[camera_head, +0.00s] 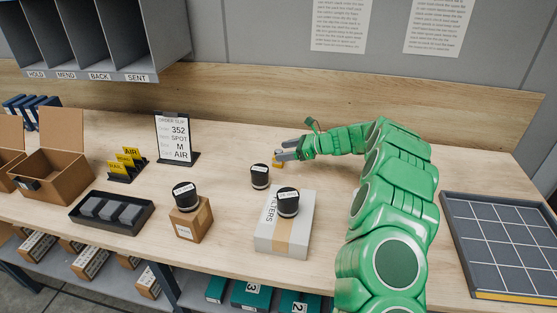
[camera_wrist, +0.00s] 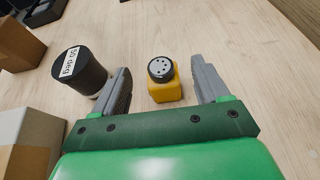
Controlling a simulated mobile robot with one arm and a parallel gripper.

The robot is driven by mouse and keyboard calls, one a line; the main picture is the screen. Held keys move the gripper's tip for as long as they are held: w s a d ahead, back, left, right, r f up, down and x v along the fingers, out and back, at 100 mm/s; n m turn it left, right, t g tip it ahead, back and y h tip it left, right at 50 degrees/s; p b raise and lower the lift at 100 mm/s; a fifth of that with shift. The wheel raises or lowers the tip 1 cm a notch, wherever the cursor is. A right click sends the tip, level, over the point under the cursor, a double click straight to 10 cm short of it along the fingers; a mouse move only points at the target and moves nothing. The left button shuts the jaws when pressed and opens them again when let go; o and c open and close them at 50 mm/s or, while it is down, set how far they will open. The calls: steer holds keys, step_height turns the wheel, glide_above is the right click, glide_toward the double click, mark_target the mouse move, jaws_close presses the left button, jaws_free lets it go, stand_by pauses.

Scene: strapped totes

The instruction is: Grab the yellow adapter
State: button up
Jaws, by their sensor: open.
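The yellow adapter (camera_wrist: 165,91) stands on the wooden table in the wrist view. It has a yellow body and a round dark top with a pale, dotted face. My gripper (camera_wrist: 166,82) is open, with one grey finger on each side of the adapter and a gap on both sides. In the head view my gripper (camera_head: 282,150) is low over the table towards the back, and a small bit of the yellow adapter (camera_head: 277,164) shows beside the fingers. The rest of it is hidden there.
A black cylinder with a white label (camera_wrist: 80,70) stands close outside the left finger; it also shows in the head view (camera_head: 260,176). A white filters box (camera_head: 268,232) and a small brown box (camera_head: 188,224) carry similar cylinders. The order slip stand (camera_head: 176,140) is further left.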

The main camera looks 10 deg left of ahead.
step_height(320, 180, down, 2)
steer(key=shift+a+f, duration=0.1)
steer(key=shift+f, duration=0.15)
steer(key=shift+x, duration=2.35)
steer(key=c, duration=1.1)
